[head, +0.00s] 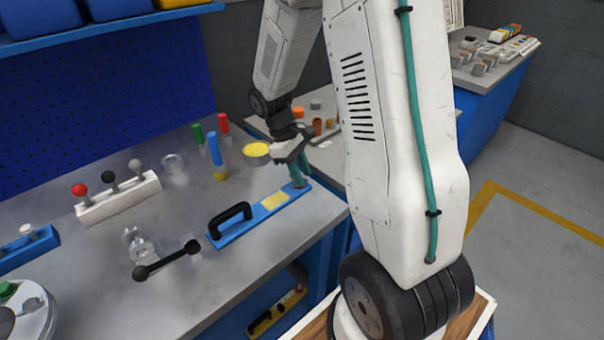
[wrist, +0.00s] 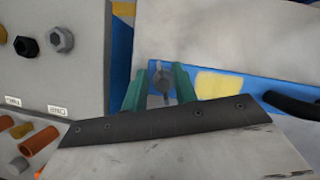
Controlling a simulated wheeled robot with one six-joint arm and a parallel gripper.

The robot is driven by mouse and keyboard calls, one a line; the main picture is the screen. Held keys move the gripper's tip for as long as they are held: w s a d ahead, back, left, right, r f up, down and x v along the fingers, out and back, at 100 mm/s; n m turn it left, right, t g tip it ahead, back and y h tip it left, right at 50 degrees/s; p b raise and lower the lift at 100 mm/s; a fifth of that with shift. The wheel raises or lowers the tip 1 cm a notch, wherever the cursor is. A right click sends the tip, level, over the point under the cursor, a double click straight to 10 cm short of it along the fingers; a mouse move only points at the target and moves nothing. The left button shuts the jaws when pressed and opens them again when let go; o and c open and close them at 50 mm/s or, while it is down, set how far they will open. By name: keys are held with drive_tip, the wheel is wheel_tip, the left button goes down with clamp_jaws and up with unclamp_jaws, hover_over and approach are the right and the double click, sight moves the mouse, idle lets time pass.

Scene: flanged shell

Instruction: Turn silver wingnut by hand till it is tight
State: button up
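The silver wingnut (wrist: 161,80) sits on the end of a blue bar (wrist: 228,67), seen in the wrist view. My gripper (wrist: 160,88) has its two green fingers on either side of the wingnut, apart from each other, with a narrow gap seeming to show beside it. In the head view my gripper (head: 298,170) points down over the far right end of the blue bar (head: 232,229), which has a yellow label and a black handle. The wingnut cannot be made out there behind the fingers.
On the grey bench (head: 100,265) stand a white block with ball-topped levers (head: 118,200), a blue cylinder (head: 215,150), a yellow-topped tin (head: 257,152) and a black-ended bar (head: 165,260). A panel with hex knobs (wrist: 61,40) lies left in the wrist view.

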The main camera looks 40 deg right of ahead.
drive_tip(key=shift+s+f, duration=0.2)
drive_tip(key=shift+f, duration=0.25)
clamp_jaws()
